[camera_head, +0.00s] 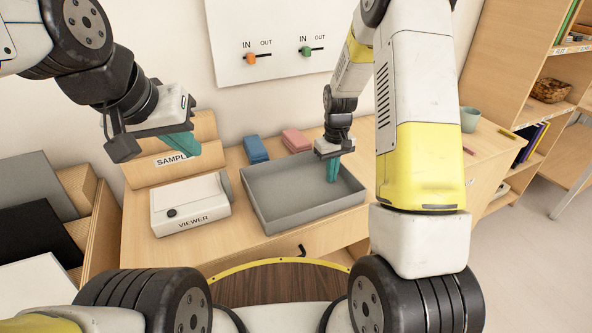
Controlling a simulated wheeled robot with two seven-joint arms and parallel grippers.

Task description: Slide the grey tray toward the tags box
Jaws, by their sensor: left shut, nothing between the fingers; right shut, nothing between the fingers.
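The grey tray (285,198) lies on the wooden table and looks empty apart from my fingers. My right gripper (332,178) is shut, with its teal fingers pointing down over or inside the tray's right part, near the right wall. I cannot tell whether they touch the wall or floor. My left gripper (180,150) is shut and empty, raised in front of the samples box at upper left, away from the tray. No box with a readable tags label shows. My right arm hides part of the table to the right of the tray.
A white viewer box (190,207) stands close left of the tray. The wooden samples box (200,128) is behind it. A blue block (256,149) and a pink block (296,140) lie behind the tray. A green cup (470,120) stands far right.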

